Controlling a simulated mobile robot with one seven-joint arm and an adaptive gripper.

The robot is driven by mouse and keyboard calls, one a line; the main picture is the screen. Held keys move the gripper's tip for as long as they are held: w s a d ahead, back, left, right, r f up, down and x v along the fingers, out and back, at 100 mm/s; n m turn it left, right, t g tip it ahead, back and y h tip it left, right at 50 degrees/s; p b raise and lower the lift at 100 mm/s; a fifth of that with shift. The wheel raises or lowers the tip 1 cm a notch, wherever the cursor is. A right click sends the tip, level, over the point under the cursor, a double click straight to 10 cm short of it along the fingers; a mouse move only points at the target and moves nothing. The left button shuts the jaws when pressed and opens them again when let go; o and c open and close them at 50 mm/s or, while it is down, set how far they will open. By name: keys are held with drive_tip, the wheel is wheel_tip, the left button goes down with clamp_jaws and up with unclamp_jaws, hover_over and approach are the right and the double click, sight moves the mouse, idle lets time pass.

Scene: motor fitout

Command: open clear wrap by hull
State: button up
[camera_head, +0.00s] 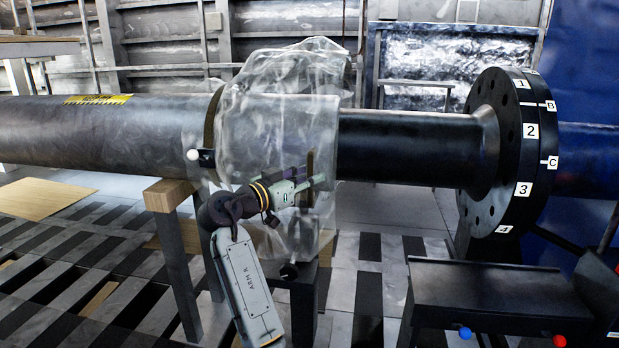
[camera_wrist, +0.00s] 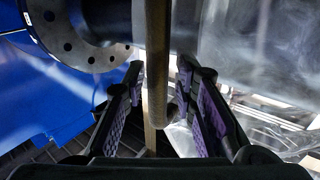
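The clear wrap (camera_head: 275,125) is a wrinkled transparent sheet around the shaft, bunched on top and hanging below it. In the wrist view the wrap (camera_wrist: 245,45) is at the upper right. A brown upright strip (camera_head: 310,163) is at its right-hand edge; it shows as a tan bar (camera_wrist: 157,60) in the wrist view. My gripper (camera_head: 312,184) is at this strip, in front of the wrap. In the wrist view my gripper (camera_wrist: 159,78) is open, with the bar between its purple-padded fingers and gaps visible on both sides. Contact deeper in cannot be told.
A dark shaft (camera_head: 410,145) runs right to a black flange (camera_head: 497,150) with numbered labels. A grey pipe (camera_head: 90,135) runs left on a wooden-topped stand (camera_head: 170,195). A dark bench (camera_head: 495,290) stands at the lower right. Blue panels are behind the flange.

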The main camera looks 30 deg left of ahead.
drive_tip(key=shift+o, duration=0.7)
drive_tip(key=v, duration=1.2)
drive_tip(key=shift+r, duration=0.1)
